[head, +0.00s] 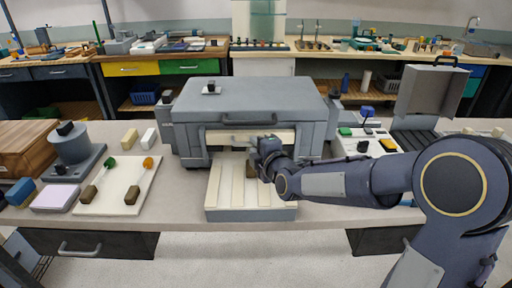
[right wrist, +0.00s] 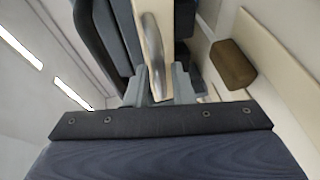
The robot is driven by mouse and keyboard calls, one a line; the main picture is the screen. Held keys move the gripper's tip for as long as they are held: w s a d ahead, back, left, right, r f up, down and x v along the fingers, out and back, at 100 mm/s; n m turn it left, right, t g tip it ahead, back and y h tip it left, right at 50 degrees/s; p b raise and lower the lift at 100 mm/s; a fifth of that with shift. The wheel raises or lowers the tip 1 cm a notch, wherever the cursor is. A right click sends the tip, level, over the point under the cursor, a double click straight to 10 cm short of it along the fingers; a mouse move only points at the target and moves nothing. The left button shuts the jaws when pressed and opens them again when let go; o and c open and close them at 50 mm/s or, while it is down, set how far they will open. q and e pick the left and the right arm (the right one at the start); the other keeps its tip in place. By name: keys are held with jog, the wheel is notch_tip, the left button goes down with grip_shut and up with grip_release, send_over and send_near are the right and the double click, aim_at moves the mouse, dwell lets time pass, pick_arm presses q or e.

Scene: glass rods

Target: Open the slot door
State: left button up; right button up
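The slot door (head: 226,138) is a cream strip across the front of the large grey machine (head: 250,100). In the right wrist view its cream panel (right wrist: 149,22) carries a curved metal handle (right wrist: 155,50). My right gripper (head: 262,160) is at the machine's front, just right of the door's middle. In the right wrist view its fingers (right wrist: 158,88) lie on both sides of the handle, close against it, and look shut on it. The gripper hides part of the door in the head view. My left gripper is in neither view.
A cream slatted tray (head: 230,200) sticks out below the door, and a brown block (right wrist: 232,65) lies on it. A cream board (head: 140,180) with small pieces lies to the left. A white box with coloured buttons (head: 366,143) stands to the right.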

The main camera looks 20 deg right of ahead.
jog(key=v, duration=0.8)
dwell(0.4)
jog(key=s+f+m+g+p, duration=0.1)
jog(key=s+m+g, duration=0.2)
jog(key=s+m, duration=0.3)
jog(key=s+f+m+g+y+p, duration=0.1)
jog(key=s+m+g+p, duration=0.1)
jog(key=s+m, duration=0.5)
jog(key=s+f+m+g+p, duration=0.1)
jog(key=s+m+g, duration=0.4)
jog(key=s, duration=0.9)
jog(key=shift+s+d+f+m+y+p, duration=0.25)
jog(key=shift+m+y+p, duration=0.2)
jog(key=shift+m, duration=0.65)
